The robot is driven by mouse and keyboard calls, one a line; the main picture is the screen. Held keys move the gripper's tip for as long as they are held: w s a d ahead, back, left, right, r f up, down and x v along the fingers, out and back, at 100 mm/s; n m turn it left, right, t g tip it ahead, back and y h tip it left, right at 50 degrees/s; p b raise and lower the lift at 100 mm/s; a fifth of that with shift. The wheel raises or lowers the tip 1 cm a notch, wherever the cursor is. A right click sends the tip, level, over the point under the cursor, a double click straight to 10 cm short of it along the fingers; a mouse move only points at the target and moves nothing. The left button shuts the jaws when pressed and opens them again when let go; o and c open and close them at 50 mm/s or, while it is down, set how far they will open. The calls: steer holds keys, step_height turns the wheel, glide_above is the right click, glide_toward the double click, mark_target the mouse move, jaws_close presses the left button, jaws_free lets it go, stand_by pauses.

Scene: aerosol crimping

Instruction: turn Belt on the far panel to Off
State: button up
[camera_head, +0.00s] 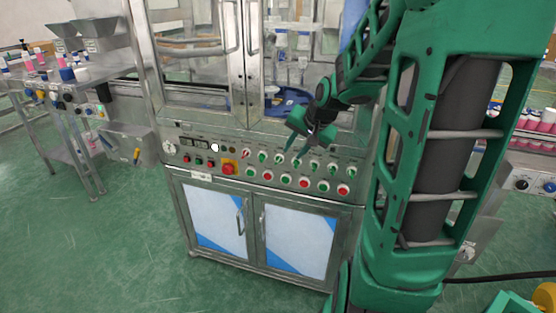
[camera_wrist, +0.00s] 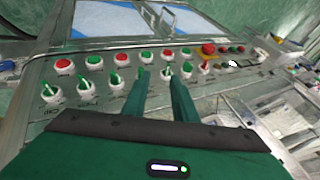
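The machine's front control panel (camera_head: 215,170) carries an upper row of white-collared selector knobs, mostly green, with one red-handled knob (camera_head: 246,155) at its left end. It also shows in the wrist view (camera_wrist: 205,65), where the row runs the other way. I cannot read the labels, so I cannot tell which knob is Belt. My gripper (camera_head: 296,147) is just in front of this row. In the wrist view its two green fingers (camera_wrist: 160,82) are apart and empty, with a green knob (camera_wrist: 167,71) beyond the gap. The left finger partly hides the neighbouring knob. I cannot tell whether either finger touches a knob.
Below the knobs is a row of red and green push buttons (camera_head: 304,183). A red emergency stop (camera_head: 228,168) on yellow sits to the left. Cabinet doors (camera_head: 297,238) are below. Another panel with knobs (camera_head: 65,97) stands at far left. The green floor (camera_head: 110,250) at left is clear.

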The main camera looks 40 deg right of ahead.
mark_target(279, 159)
steer(key=shift+m+t, duration=0.3)
steer(key=shift+t, duration=0.1)
steer(key=shift+w+r+x, duration=0.2)
steer(key=shift+w+x, duration=0.05)
steer(key=shift+x, duration=1.7)
steer(key=shift+w+r+x, duration=0.15)
steer(key=shift+w+x, duration=0.1)
steer(key=shift+x, duration=1.7)
steer(key=shift+w+r+x, duration=0.2)
steer(key=shift+x, duration=1.8)
steer(key=shift+d, duration=0.1)
jaws_close()
